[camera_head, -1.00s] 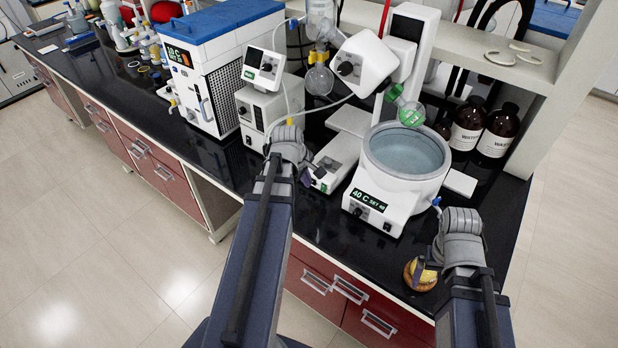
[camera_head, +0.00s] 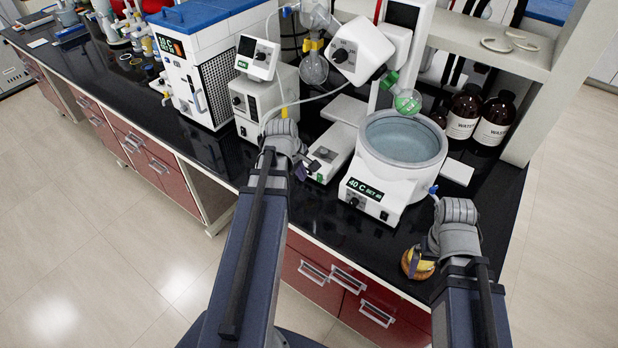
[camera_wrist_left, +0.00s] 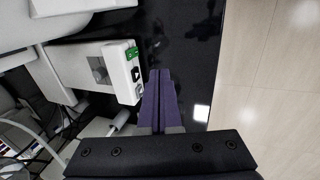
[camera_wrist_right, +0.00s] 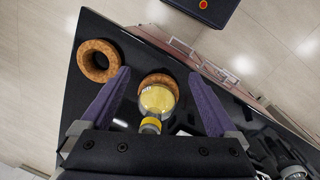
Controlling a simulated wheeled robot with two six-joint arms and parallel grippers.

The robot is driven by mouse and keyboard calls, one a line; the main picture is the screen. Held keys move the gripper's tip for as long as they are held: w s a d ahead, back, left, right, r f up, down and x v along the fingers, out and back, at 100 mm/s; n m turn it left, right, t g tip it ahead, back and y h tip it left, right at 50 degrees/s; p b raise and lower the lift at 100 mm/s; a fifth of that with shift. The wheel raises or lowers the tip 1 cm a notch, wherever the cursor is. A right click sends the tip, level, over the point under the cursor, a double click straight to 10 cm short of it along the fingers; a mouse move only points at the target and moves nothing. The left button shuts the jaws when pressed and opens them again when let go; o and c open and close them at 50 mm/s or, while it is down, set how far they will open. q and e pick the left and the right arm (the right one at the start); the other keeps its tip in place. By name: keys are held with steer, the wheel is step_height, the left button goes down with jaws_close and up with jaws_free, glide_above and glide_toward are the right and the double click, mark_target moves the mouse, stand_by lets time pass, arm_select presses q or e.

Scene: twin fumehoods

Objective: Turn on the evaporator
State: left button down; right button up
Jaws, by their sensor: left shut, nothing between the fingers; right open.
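The rotary evaporator (camera_head: 365,50) stands on the black bench, with its white water bath (camera_head: 380,185) and green-clipped glassware. Its low base unit (camera_head: 330,150) has a front panel; in the left wrist view that panel shows a green label (camera_wrist_left: 131,53) and dark buttons (camera_wrist_left: 136,74). My left gripper (camera_head: 302,170) is shut and empty, its fingertips (camera_wrist_left: 160,72) just beside this panel. Contact is unclear. My right gripper (camera_wrist_right: 158,75) is open, its fingers on either side of a flask of yellow liquid (camera_wrist_right: 157,101) resting on a cork ring (camera_wrist_right: 154,79).
A second, empty cork ring (camera_wrist_right: 98,61) lies near the flask. A pump box (camera_head: 262,100) and blue-topped chiller (camera_head: 205,75) stand left of the evaporator. Brown bottles (camera_head: 493,125) stand right of the bath. The bench's front edge runs below both grippers.

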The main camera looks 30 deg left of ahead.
mark_target(319, 178)
arm_select(q)
steer(key=b+x, duration=1)
steer(key=shift+f, duration=0.35)
arm_select(e)
step_height(319, 178, down, 10)
steer(key=shift+f, duration=0.1)
arm_select(q)
steer(key=w, duration=0.3)
steer(key=shift+r, duration=0.2)
arm_select(e)
steer(key=shift+r, duration=0.25)
arm_select(q)
steer(key=shift+w+d, duration=0.15)
steer(key=shift+w, duration=0.3)
steer(key=shift+w+f, duration=0.2)
steer(key=shift+w, duration=0.05)
arm_select(e)
steer(key=shift+f, duration=0.25)
arm_select(q)
steer(key=shift+r, duration=0.2)
arm_select(e)
steer(key=shift+r, duration=0.2)
